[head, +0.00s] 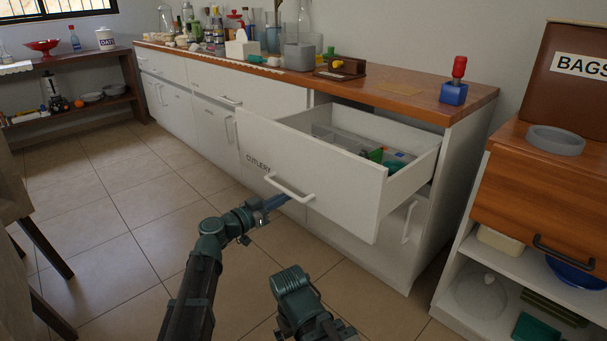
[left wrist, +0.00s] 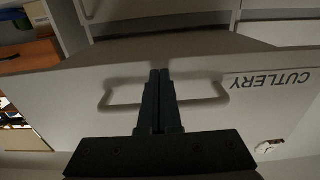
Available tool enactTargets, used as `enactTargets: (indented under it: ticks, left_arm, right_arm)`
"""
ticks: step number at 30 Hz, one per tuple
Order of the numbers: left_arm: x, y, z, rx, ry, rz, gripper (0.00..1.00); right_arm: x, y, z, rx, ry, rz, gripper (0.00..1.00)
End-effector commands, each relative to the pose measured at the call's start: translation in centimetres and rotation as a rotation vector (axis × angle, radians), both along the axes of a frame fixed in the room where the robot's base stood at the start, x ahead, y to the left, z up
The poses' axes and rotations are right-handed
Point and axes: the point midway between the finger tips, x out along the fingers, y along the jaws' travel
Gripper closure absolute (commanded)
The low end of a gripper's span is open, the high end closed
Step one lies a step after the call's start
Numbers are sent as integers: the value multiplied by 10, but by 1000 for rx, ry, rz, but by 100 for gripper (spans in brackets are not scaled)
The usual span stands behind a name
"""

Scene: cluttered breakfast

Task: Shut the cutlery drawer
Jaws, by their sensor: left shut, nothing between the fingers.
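The cutlery drawer (head: 308,165) is white, labelled CUTLERY, and stands pulled out from the counter. Cutlery trays and some green and blue items show inside it. Its white bar handle (head: 289,190) is on the front face. My left gripper (head: 283,200) is shut and empty, close in front of the drawer front at the handle. In the left wrist view the shut fingers (left wrist: 160,80) overlap the middle of the handle (left wrist: 209,103), with the label upside down beside them. I cannot tell whether they touch it. My right arm shows at the bottom of the head view; its fingertips are not visible.
The wooden countertop (head: 400,92) holds bottles, jars and a blue block with a red knob (head: 454,85). A shelf unit with a brown BAGS box (head: 570,80) stands at the right.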

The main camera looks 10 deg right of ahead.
Motion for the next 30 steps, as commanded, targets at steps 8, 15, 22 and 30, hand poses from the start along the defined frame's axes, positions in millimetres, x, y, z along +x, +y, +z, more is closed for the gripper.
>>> enactTargets:
  ticks: [8, 15, 22, 30]
  left_arm:
    - [0, 0, 0, 0, 0, 0, 100]
    - [0, 0, 0, 0, 0, 0, 100]
    - [2, -2, 0, 0, 0, 0, 100]
    - [7, -9, 0, 0, 0, 0, 100]
  right_arm:
    - [0, 0, 0, 0, 0, 0, 0]
    - [0, 0, 0, 0, 0, 0, 0]
    - [0, 0, 0, 0, 0, 0, 0]
    - [0, 0, 0, 0, 0, 0, 0]
